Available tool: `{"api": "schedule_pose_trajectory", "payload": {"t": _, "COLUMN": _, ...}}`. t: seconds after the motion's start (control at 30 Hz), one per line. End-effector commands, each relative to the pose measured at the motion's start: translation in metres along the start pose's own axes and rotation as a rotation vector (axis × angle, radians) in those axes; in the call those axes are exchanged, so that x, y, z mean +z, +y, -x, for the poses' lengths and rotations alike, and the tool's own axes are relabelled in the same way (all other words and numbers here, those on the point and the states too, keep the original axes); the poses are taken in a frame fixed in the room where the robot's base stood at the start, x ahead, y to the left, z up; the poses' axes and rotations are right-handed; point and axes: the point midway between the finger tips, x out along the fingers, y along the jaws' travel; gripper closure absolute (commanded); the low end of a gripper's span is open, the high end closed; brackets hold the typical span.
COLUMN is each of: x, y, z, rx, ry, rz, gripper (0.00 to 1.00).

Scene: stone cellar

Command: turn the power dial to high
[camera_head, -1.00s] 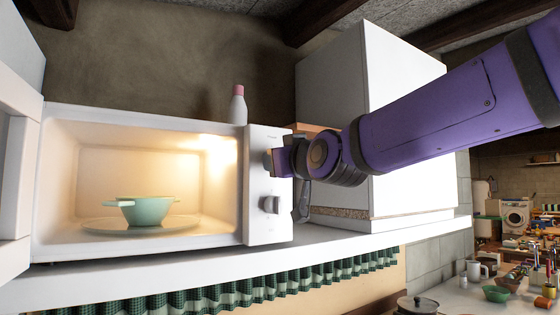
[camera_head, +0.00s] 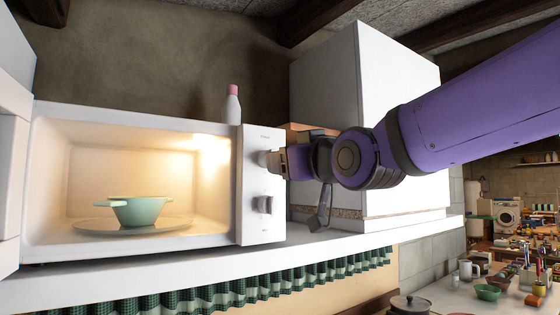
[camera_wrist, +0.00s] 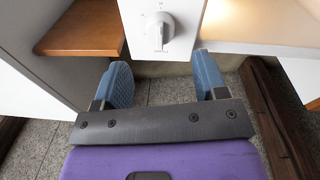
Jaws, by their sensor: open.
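A white microwave (camera_head: 134,246) stands on a white counter with its door open at the left. Its right-hand panel (camera_head: 262,232) carries two dials. I cannot read which is the power dial.
A green pot (camera_head: 138,211) sits on the plate in the lit microwave. A pink-capped bottle (camera_head: 232,106) stands on the microwave. A tall white cabinet (camera_head: 325,100) and a wooden shelf (camera_wrist: 82,28) are close beside the panel.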

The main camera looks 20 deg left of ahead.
Motion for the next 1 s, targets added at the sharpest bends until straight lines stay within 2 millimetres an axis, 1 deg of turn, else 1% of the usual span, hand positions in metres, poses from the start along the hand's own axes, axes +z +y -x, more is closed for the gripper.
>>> {"api": "schedule_pose_trajectory", "payload": {"t": 0.03, "x": 0.000, "y": 0.000, "z": 0.009, "rx": 0.001, "ry": 0.001, "rz": 0.002, "gripper": 0.34}}
{"api": "schedule_pose_trajectory", "payload": {"t": 0.1, "x": -0.001, "y": 0.000, "z": 0.018, "rx": 0.001, "ry": 0.001, "rz": 0.002, "gripper": 0.34}}
{"api": "schedule_pose_trajectory", "payload": {"t": 0.3, "x": 0.000, "y": 0.000, "z": 0.034, "rx": 0.000, "ry": 0.000, "rz": 0.001, "gripper": 0.34}}
{"api": "schedule_pose_trajectory", "payload": {"t": 0.47, "x": 0.001, "y": 0.000, "z": 0.037, "rx": 0.000, "ry": 0.000, "rz": -0.001, "gripper": 0.34}}
{"api": "schedule_pose_trajectory", "payload": {"t": 0.9, "x": 0.001, "y": 0.000, "z": 0.038, "rx": 0.001, "ry": -0.001, "rz": 0.000, "gripper": 0.34}}
{"api": "schedule_pose_trajectory", "payload": {"t": 0.97, "x": 0.003, "y": 0.004, "z": 0.040, "rx": 0.008, "ry": -0.013, "rz": 0.000, "gripper": 0.34}}
{"api": "schedule_pose_trajectory", "payload": {"t": 1.0, "x": 0.006, "y": 0.009, "z": 0.044, "rx": 0.019, "ry": -0.028, "rz": 0.001, "gripper": 0.34}}
